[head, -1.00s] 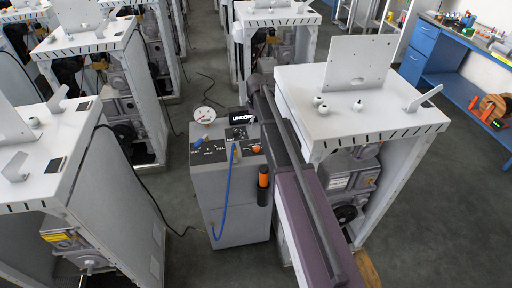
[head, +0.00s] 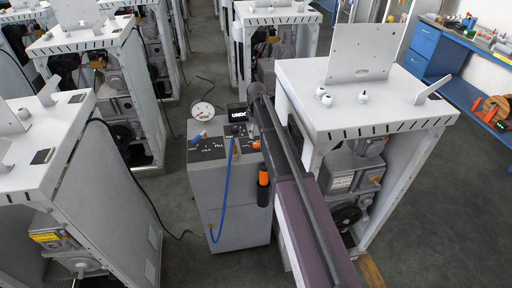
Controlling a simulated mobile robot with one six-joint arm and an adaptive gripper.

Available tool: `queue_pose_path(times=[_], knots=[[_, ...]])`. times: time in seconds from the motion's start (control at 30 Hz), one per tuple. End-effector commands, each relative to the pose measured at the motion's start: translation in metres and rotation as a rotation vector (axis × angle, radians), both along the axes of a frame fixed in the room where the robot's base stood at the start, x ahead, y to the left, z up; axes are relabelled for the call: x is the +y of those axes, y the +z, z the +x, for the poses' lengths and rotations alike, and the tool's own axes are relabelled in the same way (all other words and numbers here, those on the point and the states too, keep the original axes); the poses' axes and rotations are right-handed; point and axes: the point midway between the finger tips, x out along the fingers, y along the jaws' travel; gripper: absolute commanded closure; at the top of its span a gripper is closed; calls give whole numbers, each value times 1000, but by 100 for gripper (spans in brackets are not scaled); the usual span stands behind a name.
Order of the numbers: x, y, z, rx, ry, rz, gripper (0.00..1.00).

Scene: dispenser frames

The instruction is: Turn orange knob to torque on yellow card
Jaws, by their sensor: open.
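The orange knob (head: 256,145) sits on the top panel of a grey cabinet (head: 232,195), at its right side close to my arm. A blue knob or fitting (head: 196,139) is at the left of that panel. Small white markings are on the panel, too small to read surely. I cannot make out a yellow card on the panel. My arm reaches from the bottom right up past the cabinet's right edge, and its far end stands just beyond the knob. My gripper is not discernible; the arm hides that area.
A round gauge (head: 203,111) and a small dark display (head: 238,115) stand at the cabinet's back. White-topped machines (head: 365,115) stand on both sides.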

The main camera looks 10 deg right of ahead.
Motion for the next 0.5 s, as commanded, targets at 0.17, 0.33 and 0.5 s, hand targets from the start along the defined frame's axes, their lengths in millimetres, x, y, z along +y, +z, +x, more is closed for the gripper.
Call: queue_pose_path(times=[0.17, 0.33, 0.5], knots=[[0, -18, 0, 0, 0, 0, 19], [0, -31, 0, 0, 0, 0, 19], [0, -44, 0, 0, -1, 0, 19]])
